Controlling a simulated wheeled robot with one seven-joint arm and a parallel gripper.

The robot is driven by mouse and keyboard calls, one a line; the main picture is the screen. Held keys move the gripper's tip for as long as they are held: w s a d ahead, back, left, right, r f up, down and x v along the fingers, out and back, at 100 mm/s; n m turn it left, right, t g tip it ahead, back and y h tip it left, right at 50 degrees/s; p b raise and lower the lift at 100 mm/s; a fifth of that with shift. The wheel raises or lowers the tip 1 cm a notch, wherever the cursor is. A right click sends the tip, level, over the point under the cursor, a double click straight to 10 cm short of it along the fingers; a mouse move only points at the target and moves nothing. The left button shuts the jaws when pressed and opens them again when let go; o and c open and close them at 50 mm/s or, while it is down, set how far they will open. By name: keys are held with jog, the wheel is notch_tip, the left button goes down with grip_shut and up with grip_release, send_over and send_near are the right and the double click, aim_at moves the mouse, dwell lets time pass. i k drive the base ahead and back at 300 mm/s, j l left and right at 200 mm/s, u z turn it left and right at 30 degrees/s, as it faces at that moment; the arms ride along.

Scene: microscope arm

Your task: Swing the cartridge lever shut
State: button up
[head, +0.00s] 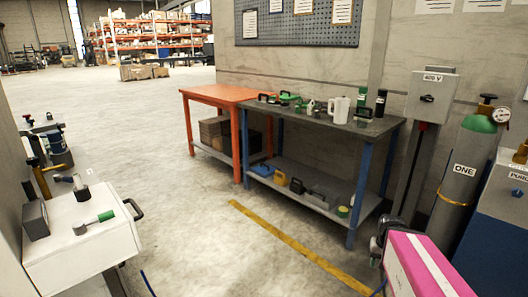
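A short grey lever with a green grip (94,222) lies across the top of a white cabinet (85,250) at the lower left. It points right and slightly away. I cannot tell for sure that it is the cartridge lever, nor whether it stands open or shut. A dark grey block (36,220) sits to its left, and a small dark-and-light fitting (80,187) is behind it. A black handle (135,209) sticks out at the cabinet's right edge.
An orange table (215,93) and a dark workbench (345,124) with bottles and tools stand along the back wall. A grey gas cylinder (465,165) and a blue cabinet (495,235) stand at the right. The concrete floor between is clear, with a yellow line (290,240).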

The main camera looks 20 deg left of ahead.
aim_at(30, 133)
jog(key=i+j+u, duration=0.15)
jog(key=u, duration=0.25)
jog(key=i+u, duration=0.65)
jog(key=u, duration=0.15)
jog(key=i+l+u, duration=0.15)
jog(key=u, duration=0.25)
jog(key=i+l+u, duration=0.25)
jog(key=u, duration=0.15)
jog(key=i+l+u, duration=0.1)
jog(key=i+u, duration=0.4)
jog(key=i+l+u, duration=0.25)
jog(key=u, duration=0.25)
jog(key=i+l+u, duration=0.55)
jog(key=i+l, duration=0.05)
jog(key=l, duration=0.1)
